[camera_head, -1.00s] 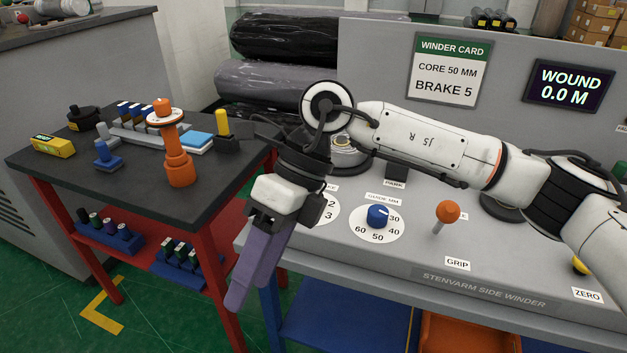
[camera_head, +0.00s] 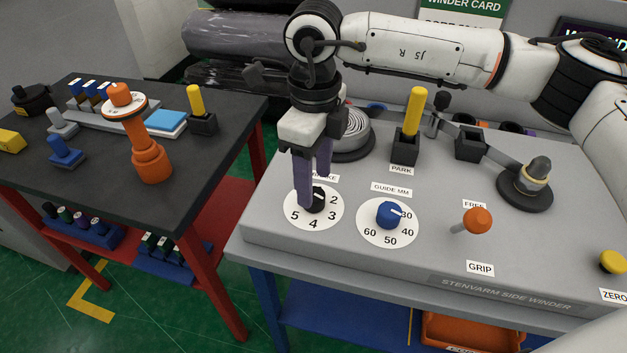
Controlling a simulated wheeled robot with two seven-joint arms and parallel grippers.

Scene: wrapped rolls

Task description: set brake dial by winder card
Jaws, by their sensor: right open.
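My left gripper is out of view.
Right of the brake dial is the blue guide dial (camera_head: 388,214), then an orange-knobbed grip lever (camera_head: 477,221). A yellow-handled lever (camera_head: 413,115) stands in the park slot behind.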

